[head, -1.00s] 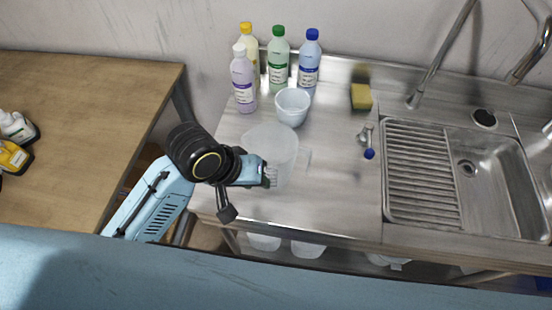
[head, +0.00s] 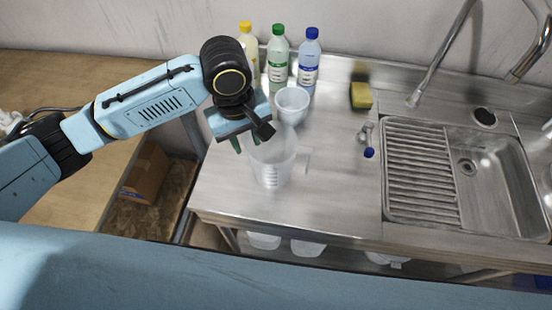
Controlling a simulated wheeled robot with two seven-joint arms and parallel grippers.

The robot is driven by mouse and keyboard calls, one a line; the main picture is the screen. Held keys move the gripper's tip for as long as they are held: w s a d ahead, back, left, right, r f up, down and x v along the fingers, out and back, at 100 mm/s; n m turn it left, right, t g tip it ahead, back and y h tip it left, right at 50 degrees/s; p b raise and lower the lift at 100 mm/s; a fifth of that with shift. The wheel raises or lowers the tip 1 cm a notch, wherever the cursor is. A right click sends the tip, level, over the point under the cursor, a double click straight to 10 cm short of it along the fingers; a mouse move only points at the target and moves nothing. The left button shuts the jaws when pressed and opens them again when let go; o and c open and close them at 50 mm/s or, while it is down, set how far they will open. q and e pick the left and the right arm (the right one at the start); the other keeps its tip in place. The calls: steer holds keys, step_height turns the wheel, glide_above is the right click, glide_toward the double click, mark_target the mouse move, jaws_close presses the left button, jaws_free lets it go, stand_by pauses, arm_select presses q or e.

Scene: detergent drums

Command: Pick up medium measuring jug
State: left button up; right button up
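A clear measuring jug (head: 276,172) stands upright on the steel counter, its handle to the right and a printed scale on its front. A smaller whitish tub or jug (head: 292,106) stands behind it. I cannot tell from size alone which counts as medium. My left gripper (head: 246,143) is above the jug's left rim, fingers pointing down and apart, with nothing seen between them. It overlaps the rim in the head view, and I cannot tell whether it touches. My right gripper is not in view.
Bottles with yellow (head: 246,28), green (head: 278,60) and blue (head: 309,62) caps stand at the back. A yellow sponge (head: 361,96), a small blue-tipped metal item (head: 367,140) and a sink (head: 490,180) are to the right. The counter's front middle is clear.

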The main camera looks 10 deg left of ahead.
mark_target(249, 152)
arm_select(q)
step_height(249, 152, down, 5)
steer(key=shift+d+r, duration=0.15)
steer(key=shift+r, duration=0.05)
steer(key=shift+s+d+f, duration=0.1)
steer(key=shift+d+f, duration=0.1)
steer(key=shift+f, duration=1.1)
steer(key=shift+s+d+f, duration=0.1)
steer(key=shift+d+f, duration=0.1)
steer(key=shift+f, duration=1.1)
jaws_close()
